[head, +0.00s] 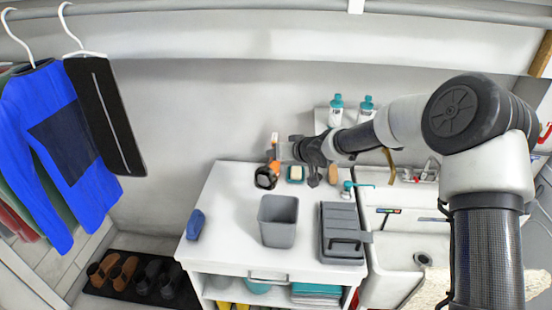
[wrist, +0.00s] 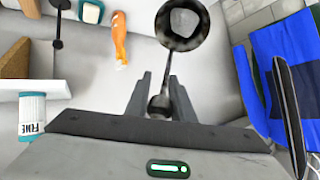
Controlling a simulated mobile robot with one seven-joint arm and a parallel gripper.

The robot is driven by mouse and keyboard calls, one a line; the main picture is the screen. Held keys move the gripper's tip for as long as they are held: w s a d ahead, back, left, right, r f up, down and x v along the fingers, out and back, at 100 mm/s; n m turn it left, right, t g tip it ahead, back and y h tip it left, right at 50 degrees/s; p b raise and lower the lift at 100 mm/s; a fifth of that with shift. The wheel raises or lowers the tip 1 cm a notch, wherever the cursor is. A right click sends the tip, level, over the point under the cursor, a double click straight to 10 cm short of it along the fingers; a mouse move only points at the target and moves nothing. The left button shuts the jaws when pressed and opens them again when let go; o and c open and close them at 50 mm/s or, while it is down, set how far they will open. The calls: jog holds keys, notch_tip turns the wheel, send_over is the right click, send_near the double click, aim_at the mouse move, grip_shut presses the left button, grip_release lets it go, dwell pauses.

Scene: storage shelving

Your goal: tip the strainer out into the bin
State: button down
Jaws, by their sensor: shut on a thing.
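The strainer (head: 264,180) is a dark round bowl with a long handle. My gripper (head: 284,152) is shut on its handle at the back left of the white counter. In the wrist view the handle runs between the fingers of my gripper (wrist: 160,93), and the strainer's dark rim (wrist: 165,32) is at the top. Something pale shows inside the rim; I cannot tell whether it is contents or the surface behind. The bin (head: 279,236) is an open grey tub on the counter, in front of the strainer and slightly right of it. Its inside looks empty.
An orange bottle (wrist: 119,38) stands close to the strainer. A soap dish (head: 296,181) is behind the bin. A grey lidded box (head: 342,222) is right of it, a blue object (head: 195,224) left. The counter (head: 232,225) is clear around the bin's left side.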

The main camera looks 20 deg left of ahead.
jog(key=s+d+f+m+t+y+b, duration=0.3)
jog(key=d+f+m+t+y+b, duration=0.4)
jog(key=b, duration=2.2)
jog(key=shift+s+d+f+t+y+b, duration=0.35)
jog(key=shift+d+f+t+y, duration=1.75)
jog(key=shift+d, duration=0.4)
jog(key=shift+r, duration=0.15)
jog(key=shift+r, duration=0.15)
